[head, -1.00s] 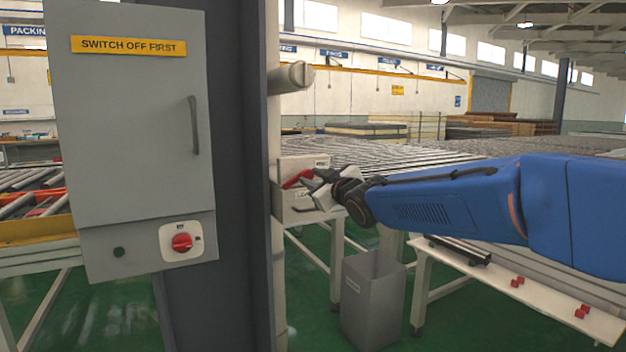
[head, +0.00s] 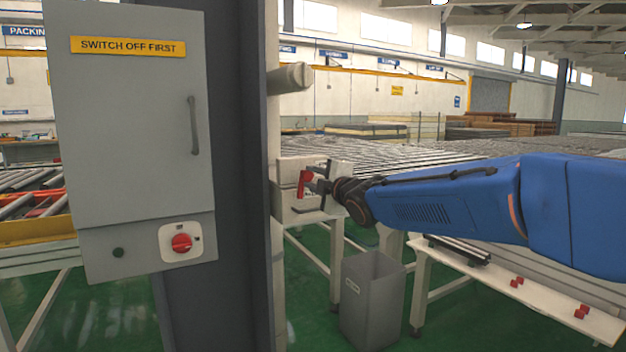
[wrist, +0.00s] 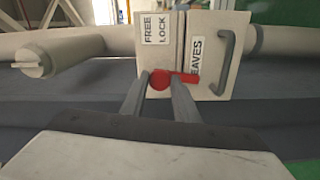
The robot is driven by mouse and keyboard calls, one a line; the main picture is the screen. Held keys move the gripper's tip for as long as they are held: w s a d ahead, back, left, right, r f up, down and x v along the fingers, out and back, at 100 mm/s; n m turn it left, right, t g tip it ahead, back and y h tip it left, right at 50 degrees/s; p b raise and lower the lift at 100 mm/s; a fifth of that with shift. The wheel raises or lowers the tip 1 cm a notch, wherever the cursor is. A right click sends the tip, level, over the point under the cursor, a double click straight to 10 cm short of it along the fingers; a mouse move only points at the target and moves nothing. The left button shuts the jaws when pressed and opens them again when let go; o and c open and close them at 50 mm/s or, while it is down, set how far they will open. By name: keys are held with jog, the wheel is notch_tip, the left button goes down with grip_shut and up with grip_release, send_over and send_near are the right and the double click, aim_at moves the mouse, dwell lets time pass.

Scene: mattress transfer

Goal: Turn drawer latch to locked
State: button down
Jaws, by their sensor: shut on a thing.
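The drawer latch (head: 304,184) is a red lever on the front of a pale drawer box (head: 285,203). It stands nearly upright in the head view. In the wrist view the latch (wrist: 190,77) has its round hub between my fingers, and its arm points right toward the "LEAVES" label (wrist: 196,60). A "FREE / LOCK" label (wrist: 155,29) sits above the hub there, its text turned sideways. My gripper (wrist: 161,84) is shut on the latch; in the head view my gripper (head: 318,186) is at the drawer front and partly covers it.
A dark drawer handle (wrist: 226,62) is right of the latch in the wrist view. A grey bin (head: 372,300) stands below the drawer. A dark post (head: 235,180) and a grey switch cabinet (head: 130,120) with a red knob (head: 182,243) stand at left.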

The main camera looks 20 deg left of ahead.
jog(key=shift+f+n, duration=0.1)
jog(key=shift+n, duration=0.8)
jog(key=c, duration=1.4)
grip_release()
jog(key=shift+s, duration=0.1)
jog(key=v, duration=1.7)
jog(key=shift+d, duration=0.2)
